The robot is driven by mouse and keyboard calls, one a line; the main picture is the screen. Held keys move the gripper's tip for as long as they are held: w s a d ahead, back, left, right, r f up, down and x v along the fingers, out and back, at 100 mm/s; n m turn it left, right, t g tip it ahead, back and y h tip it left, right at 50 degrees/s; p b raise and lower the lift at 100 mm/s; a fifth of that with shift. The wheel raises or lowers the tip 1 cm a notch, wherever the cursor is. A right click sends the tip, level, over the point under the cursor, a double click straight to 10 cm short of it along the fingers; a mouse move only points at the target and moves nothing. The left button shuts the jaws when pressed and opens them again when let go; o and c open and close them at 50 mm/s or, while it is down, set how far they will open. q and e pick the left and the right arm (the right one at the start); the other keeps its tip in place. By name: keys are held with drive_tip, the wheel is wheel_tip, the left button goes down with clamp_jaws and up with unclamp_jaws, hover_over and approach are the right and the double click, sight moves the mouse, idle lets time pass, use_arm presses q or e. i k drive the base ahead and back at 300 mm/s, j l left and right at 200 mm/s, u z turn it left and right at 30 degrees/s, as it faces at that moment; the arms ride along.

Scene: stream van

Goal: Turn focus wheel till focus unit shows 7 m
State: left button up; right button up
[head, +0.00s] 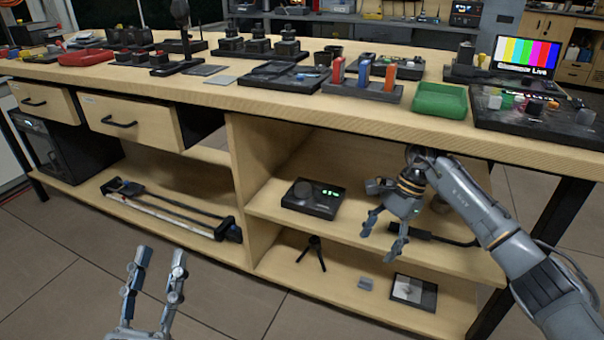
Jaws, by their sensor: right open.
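The focus unit (322,209) is a low black box on the middle shelf under the bench. Its round dark focus wheel (302,190) is on the left side of its top. A small green lit display (331,194) is on the right side; its digits are too small to read. My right gripper (382,243) is open and empty, with its fingers pointing down to the right of the focus unit, apart from it. My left gripper (161,256) is open and empty at the lower left, in front of the bench, far from the unit.
A dark cable piece (432,237) lies behind my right gripper on the shelf. A small black tripod (313,250) and a grey-and-white card (413,291) are on the lower shelf. The wooden bench top (300,108) overhangs the shelf.

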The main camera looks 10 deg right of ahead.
sight(303, 190)
drive_tip(key=i, duration=1)
